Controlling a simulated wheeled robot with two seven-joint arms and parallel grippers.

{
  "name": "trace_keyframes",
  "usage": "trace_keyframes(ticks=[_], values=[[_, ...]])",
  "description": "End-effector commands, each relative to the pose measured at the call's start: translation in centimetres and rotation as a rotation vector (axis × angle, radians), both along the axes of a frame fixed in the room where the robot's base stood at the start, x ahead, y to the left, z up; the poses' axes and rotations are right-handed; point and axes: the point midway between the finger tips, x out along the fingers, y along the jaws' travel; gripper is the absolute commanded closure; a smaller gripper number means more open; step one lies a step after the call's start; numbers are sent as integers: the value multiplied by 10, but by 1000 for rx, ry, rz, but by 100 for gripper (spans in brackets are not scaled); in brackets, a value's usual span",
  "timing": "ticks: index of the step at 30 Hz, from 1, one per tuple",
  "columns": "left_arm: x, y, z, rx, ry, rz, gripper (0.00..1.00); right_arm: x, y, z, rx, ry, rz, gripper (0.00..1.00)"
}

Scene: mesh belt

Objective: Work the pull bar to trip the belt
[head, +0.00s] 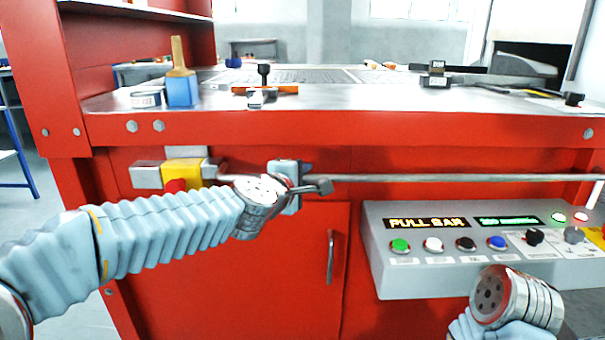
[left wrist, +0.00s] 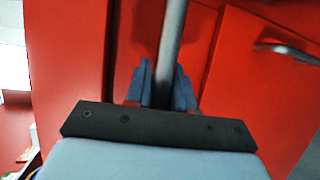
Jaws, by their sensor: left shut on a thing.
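The pull bar (head: 450,178) is a thin grey metal rod running level across the red front of the machine, below the steel top. My left gripper (head: 290,180) is at the rod's left part. In the left wrist view the rod (left wrist: 171,40) passes between the two blue fingers of my left gripper (left wrist: 161,88), which is shut on it. The finger contact is partly hidden in the head view. My right arm shows at the lower right, but its gripper does not show.
A grey control panel (head: 480,275) with coloured buttons and a lit "PULL BAR" display stands below the rod at right. A yellow and grey block (head: 181,174) is at the rod's left end. A door handle (head: 331,257) sits below. Tools lie on the steel top (head: 345,100).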

Motion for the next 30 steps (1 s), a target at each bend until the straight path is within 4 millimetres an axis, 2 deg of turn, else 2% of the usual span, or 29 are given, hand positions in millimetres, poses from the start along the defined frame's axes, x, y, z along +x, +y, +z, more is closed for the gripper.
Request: trace_keyframes(ticks=[7, 8, 12, 20, 23, 26, 30], values=[[-3, -1, -2, 1, 4, -4, 100, 0, 0, 0, 0, -1, 0, 100], [-3, -1, -2, 1, 5, -5, 75, 0, 0, 0, 0, -1, 0, 100], [-3, -1, -2, 2, 3, -4, 56, 0, 0, 0, 0, -1, 0, 100], [-3, -1, -1, 1, 1, -3, 56, 0, 0, 0, 0, 0, 0, 100], [-9, 2, 2, 1, 1, -3, 56, 0, 0, 1, 0, -1, 0, 100], [-24, 9, 6, 0, -1, -3, 56, 0, 0, 3, -1, -1, 0, 100], [-56, 22, 13, -1, -1, -3, 56, 0, -1, 8, -2, -1, -2, 100]])
